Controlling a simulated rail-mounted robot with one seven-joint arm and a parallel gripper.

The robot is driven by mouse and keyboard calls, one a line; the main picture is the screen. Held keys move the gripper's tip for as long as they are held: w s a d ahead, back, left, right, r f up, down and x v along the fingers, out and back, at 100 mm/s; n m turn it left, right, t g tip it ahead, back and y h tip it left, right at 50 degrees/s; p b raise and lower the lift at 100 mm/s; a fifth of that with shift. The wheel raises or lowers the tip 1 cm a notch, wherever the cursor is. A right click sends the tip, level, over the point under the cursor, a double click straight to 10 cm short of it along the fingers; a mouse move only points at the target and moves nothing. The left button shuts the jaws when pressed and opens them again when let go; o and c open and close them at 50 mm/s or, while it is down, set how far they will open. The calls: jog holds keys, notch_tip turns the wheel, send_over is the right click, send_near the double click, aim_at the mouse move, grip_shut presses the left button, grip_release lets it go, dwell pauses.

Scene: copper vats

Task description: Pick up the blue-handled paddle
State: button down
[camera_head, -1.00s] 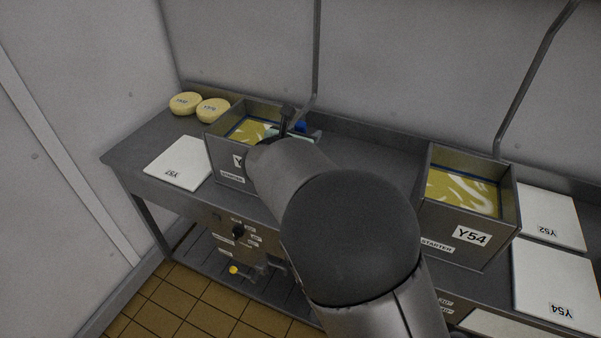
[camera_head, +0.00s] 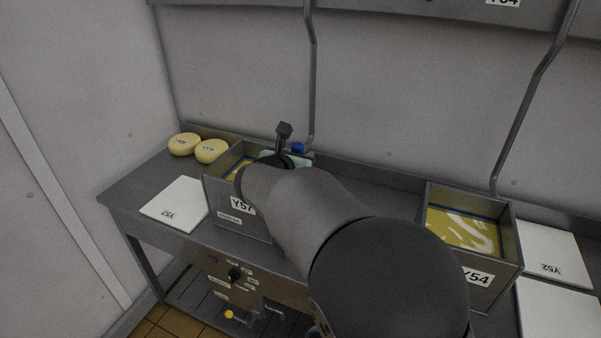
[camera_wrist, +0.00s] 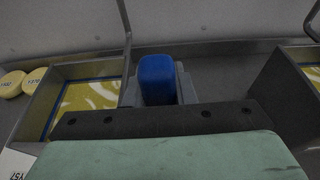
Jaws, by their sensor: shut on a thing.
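The paddle's blue handle (camera_wrist: 157,80) shows upright in the wrist view, between the two grey fingers of my gripper (camera_wrist: 158,92). My gripper is shut on it. In the head view only the blue handle end (camera_head: 298,148) shows, just behind my wrist and beside the vat labelled Y57 (camera_head: 238,222). The rest of the paddle is hidden by my gripper and arm, so I cannot tell whether its lower end touches anything.
Vat Y54 (camera_head: 474,278), with yellow liquid, stands at the right. White boards (camera_head: 176,204) lie beside the vats. Two yellow cheeses (camera_head: 184,144) sit at the back left. A vertical pipe (camera_head: 312,80) runs behind the handle. The bench between the vats looks clear.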

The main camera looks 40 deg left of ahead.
notch_tip(320, 180, up, 20)
jog(key=p, duration=0.5)
jog(key=shift+f, duration=0.25)
notch_tip(320, 180, up, 2)
jog(key=shift+r+p, duration=0.2)
jog(key=shift+p, duration=0.7)
jog(key=shift+d, duration=0.1)
